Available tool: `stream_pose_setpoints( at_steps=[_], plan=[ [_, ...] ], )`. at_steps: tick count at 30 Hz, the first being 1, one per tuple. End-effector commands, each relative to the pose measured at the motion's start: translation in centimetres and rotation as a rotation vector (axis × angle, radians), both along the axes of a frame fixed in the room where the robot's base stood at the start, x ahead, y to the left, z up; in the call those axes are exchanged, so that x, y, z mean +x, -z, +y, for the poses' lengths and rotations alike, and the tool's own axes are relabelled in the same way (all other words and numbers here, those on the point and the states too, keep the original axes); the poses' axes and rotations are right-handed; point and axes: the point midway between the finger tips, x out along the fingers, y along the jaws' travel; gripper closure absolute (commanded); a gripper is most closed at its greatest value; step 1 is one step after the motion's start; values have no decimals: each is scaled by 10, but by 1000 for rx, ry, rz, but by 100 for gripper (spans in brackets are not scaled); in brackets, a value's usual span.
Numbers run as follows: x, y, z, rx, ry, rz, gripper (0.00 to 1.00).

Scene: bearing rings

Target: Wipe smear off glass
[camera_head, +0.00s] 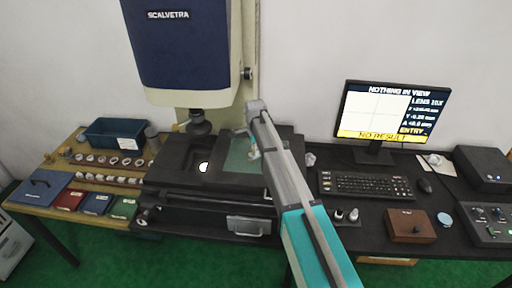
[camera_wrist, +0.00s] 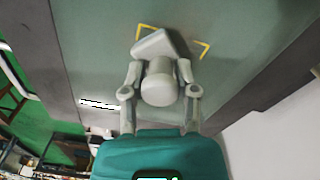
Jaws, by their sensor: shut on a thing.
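The glass plate (camera_head: 232,162) is a greenish pane in the dark stage of the measuring machine; it fills much of the wrist view (camera_wrist: 95,50), with yellow corner marks on it. My gripper (camera_head: 254,152) is over the glass. In the wrist view its fingers (camera_wrist: 160,88) are shut on a pale wiper (camera_wrist: 160,46), which has a round body and a wedge-shaped head. The head lies over the marked area between the yellow corners; whether it touches the glass I cannot tell. No smear is clearly visible; the wiper covers part of the marked area.
The machine's lens column (camera_head: 200,122) hangs left of my gripper. A wooden table (camera_head: 45,197) at left holds rings, a blue bin (camera_head: 115,133) and colored boxes. At right are a monitor (camera_head: 385,110), keyboard (camera_head: 365,185) and brown box (camera_head: 409,226).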

Motion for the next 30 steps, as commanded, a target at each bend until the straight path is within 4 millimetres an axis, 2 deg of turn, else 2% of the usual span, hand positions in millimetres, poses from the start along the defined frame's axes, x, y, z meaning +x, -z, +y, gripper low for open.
stream_pose_setpoints(
  at_steps=[6, 20, 30],
  plan=[
    [-12, 1, 1, 0, 0, 2, 99],
    [-15, 2, 1, 0, -1, 3, 99],
    [-34, 0, 3, 0, -1, 3, 99]
  ],
)
